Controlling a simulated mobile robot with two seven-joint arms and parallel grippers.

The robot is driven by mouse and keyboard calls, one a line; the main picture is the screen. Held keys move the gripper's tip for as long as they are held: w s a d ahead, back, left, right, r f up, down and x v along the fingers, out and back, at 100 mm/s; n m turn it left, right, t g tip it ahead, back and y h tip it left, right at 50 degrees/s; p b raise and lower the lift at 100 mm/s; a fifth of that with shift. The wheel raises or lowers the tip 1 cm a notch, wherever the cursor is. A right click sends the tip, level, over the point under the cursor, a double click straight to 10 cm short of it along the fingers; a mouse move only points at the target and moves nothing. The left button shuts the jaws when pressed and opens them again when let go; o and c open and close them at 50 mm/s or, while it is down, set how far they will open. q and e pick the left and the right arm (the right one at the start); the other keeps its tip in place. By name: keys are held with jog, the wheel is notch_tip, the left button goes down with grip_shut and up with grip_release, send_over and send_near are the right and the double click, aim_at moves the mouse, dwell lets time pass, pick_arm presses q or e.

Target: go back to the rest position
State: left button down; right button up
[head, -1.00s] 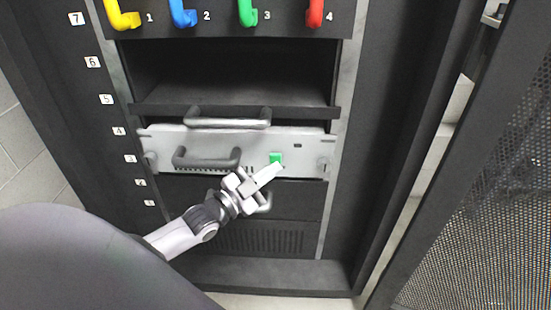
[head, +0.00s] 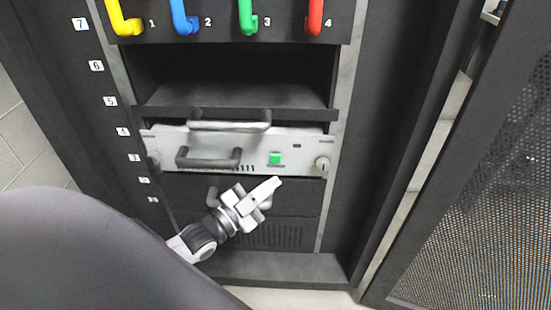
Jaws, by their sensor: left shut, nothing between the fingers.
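My left gripper (head: 276,184) is shut and empty. It is in front of the dark panel (head: 300,198) just below the silver drive unit (head: 255,143), with its fingertips pointing up and right. My right gripper is not in view.
Coloured handles, yellow (head: 124,20), blue (head: 184,18), green (head: 246,18) and red (head: 315,18), line the rack's top. An empty bay (head: 230,75) lies below them. A perforated door (head: 480,200) stands open at right.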

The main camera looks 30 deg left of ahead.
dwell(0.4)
